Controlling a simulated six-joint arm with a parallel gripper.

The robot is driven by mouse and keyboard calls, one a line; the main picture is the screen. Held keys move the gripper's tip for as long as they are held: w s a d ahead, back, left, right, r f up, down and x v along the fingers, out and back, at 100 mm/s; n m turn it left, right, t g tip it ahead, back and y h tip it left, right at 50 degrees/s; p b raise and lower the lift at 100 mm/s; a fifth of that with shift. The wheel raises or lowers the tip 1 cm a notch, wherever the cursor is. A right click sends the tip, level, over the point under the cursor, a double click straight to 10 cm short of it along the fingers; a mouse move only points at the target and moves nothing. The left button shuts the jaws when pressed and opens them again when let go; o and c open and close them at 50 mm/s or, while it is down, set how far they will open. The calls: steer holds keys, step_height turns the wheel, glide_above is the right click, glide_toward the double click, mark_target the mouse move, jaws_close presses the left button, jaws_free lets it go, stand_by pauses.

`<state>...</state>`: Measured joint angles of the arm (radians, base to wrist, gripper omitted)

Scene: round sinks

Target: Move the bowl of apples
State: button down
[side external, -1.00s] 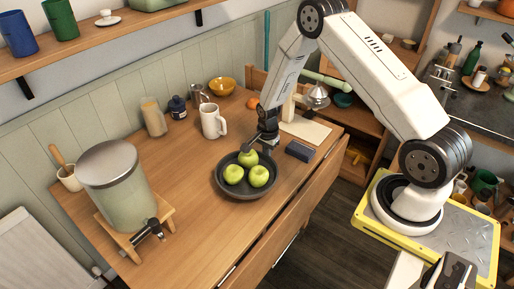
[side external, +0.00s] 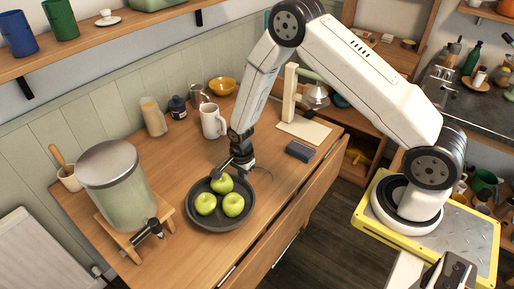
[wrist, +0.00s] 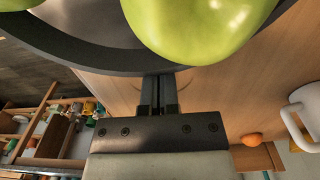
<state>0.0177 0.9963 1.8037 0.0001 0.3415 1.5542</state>
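The dark round bowl (side external: 216,226) stands on the wooden table and holds three green apples (side external: 233,206). My gripper (side external: 227,168) is low at the bowl's back edge. In the wrist view my fingers (wrist: 158,88) are close together, with only a thin gap, and their tips meet the outside of the bowl's rim (wrist: 90,62). The fingers sit side by side along the rim, and I see no rim between them. A green apple (wrist: 195,25) shows just past the rim. The exact contact at the fingertips is partly hidden.
A drink dispenser (side external: 118,190) on a wooden stand is left of the bowl. A white mug (side external: 213,122), a jar (side external: 154,117) and a yellow bowl (side external: 222,86) stand behind. A dark block (side external: 300,151) lies to the right. The table front is clear.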

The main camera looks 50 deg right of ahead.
steer(key=shift+d, duration=0.1)
steer(key=shift+d, duration=0.5)
steer(key=d, duration=0.3)
steer(key=shift+d, duration=0.1)
step_height(320, 180, up, 10)
steer(key=shift+a, duration=0.25)
steer(key=shift+r, duration=0.1)
steer(key=s+a+r+n+t, duration=0.1)
steer(key=s+a+r+n, duration=0.1)
steer(key=s+r+n, duration=0.3)
steer(key=s+a+r+n+t, duration=0.1)
steer(key=s+a+r+n, duration=0.1)
steer(key=s+r+n, duration=0.4)
steer(key=s+n, duration=0.3)
steer(key=n, duration=0.4)
steer(key=shift+a+r+t, duration=0.2)
steer(key=shift+a+t, duration=0.1)
steer(key=shift+a, duration=0.05)
